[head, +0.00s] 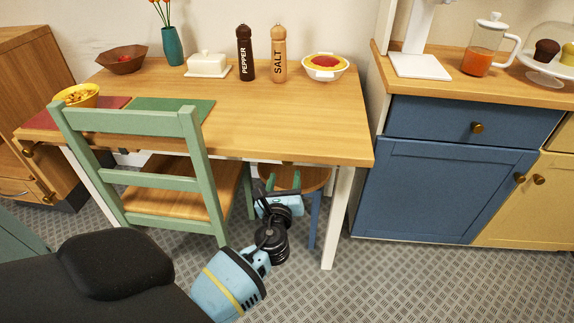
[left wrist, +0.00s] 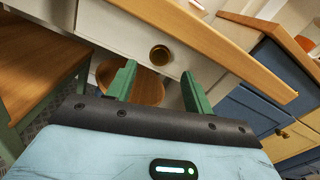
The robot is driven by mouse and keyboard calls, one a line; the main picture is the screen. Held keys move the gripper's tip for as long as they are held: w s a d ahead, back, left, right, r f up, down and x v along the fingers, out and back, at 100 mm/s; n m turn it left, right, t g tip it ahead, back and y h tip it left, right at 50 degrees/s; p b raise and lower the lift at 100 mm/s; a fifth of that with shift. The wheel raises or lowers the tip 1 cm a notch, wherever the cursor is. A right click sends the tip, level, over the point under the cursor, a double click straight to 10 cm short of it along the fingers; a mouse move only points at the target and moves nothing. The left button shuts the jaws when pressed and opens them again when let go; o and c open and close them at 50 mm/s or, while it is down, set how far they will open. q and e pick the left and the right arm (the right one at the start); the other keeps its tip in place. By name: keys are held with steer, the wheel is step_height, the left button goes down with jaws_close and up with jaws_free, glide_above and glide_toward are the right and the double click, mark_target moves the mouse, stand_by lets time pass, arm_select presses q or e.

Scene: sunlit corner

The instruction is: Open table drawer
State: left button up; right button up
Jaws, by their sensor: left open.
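The wooden table (head: 270,130) has a white drawer front (left wrist: 110,28) under its top, seen in the left wrist view. A round brass knob (left wrist: 160,54) sits on that drawer front. The drawer looks shut. In the head view the tabletop mostly hides the drawer front. My left gripper (head: 283,182) is at the table's front edge, low and just in front of the drawer. Its green fingers (left wrist: 160,88) are open and apart, with the knob beyond and between them; I see no contact. My right gripper is not in view.
A green chair (head: 130,120) stands left of my left gripper. A round stool (head: 308,178) is under the table. A blue cabinet (head: 440,190) stands to the right. Shakers, a butter dish (head: 207,65) and bowls stand on the tabletop. Floor in front of the cabinet is clear.

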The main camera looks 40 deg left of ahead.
mark_target(287, 163)
arm_select(q)
steer(key=b+x, duration=0.1)
steer(key=x, duration=0.5)
steer(key=shift+s, duration=0.1)
jaws_close()
